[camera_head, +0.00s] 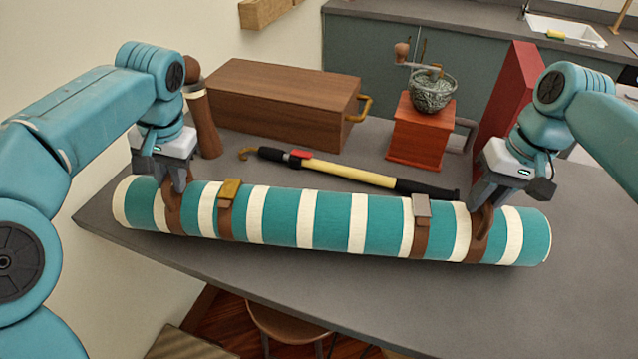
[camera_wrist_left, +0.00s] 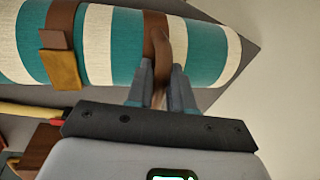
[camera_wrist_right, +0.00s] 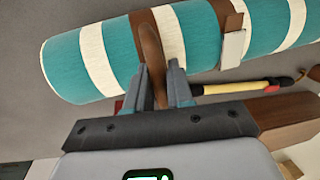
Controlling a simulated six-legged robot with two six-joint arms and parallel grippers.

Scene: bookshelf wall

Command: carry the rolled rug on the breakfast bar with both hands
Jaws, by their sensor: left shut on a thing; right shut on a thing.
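The rolled rug (camera_head: 330,220) is a long teal and cream striped roll with brown straps and handles. It lies across the grey breakfast bar (camera_head: 570,300) near its front edge in the head view; I cannot tell whether it touches the top. My left gripper (camera_head: 176,187) is shut on the brown handle near the rug's left end, and the left wrist view shows the handle (camera_wrist_left: 160,60) between the fingers. My right gripper (camera_head: 482,207) is shut on the handle near the right end, also seen in the right wrist view (camera_wrist_right: 152,60). Both fingertips are partly hidden.
Behind the rug lie a yellow and black pole (camera_head: 350,173), a wooden box (camera_head: 280,105), a red grinder (camera_head: 418,130) with a bowl and a tall red block (camera_head: 508,100). A brown peppermill-like object (camera_head: 203,115) stands left. A stool (camera_head: 285,323) is below the front edge.

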